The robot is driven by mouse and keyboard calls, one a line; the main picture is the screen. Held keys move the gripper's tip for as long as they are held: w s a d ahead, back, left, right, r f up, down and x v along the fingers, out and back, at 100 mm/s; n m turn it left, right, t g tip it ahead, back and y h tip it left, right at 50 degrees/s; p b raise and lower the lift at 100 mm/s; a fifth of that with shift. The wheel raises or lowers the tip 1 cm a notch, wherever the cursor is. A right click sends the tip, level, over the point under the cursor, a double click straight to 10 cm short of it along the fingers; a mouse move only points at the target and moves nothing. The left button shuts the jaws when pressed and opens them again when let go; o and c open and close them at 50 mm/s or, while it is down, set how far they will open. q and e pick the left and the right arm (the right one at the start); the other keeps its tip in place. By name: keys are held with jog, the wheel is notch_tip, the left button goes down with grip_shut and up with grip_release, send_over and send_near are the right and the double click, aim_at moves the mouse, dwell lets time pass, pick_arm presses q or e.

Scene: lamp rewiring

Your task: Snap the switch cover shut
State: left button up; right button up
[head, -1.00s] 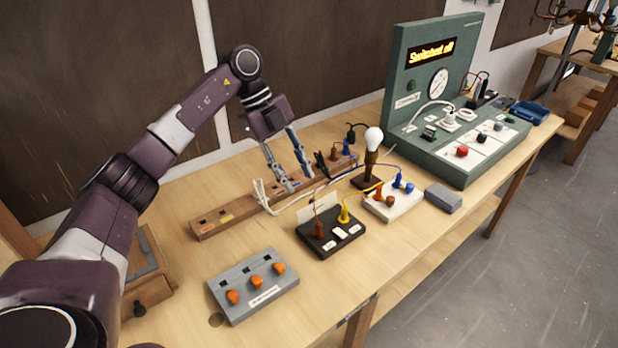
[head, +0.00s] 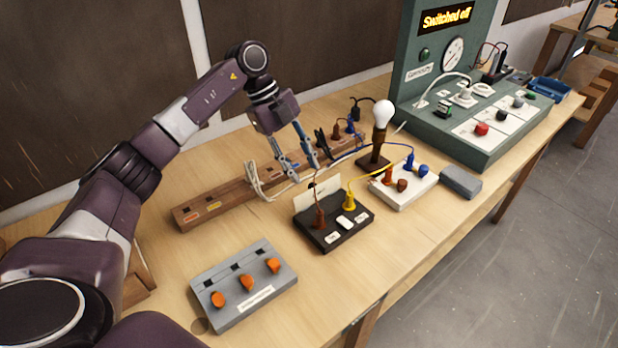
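The switch is a black box (head: 343,238) on the bench with white labels on its front. A cream plate, which looks like its cover (head: 318,194), stands upright at its back edge, so it looks open. A brown plug and a yellow plug sit on the box. My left gripper (head: 304,172) points down behind the box, above the wooden rail. Its two fingers are apart with nothing visible between them. My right gripper is not in view.
The wooden rail (head: 203,205) holds cables and plugs. A bulb on a stand (head: 382,135) and a white connector block (head: 411,190) are to the right. A grey box with orange knobs (head: 243,283) is in front. A green panel (head: 465,141) reads "Switched off".

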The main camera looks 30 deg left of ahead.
aim_at(311, 183)
pick_arm(q)
jog(key=x, duration=0.4)
jog(key=shift+f+p, duration=0.15)
jog(key=shift+p, duration=0.15)
jog(key=shift+c, duration=0.6)
grip_shut()
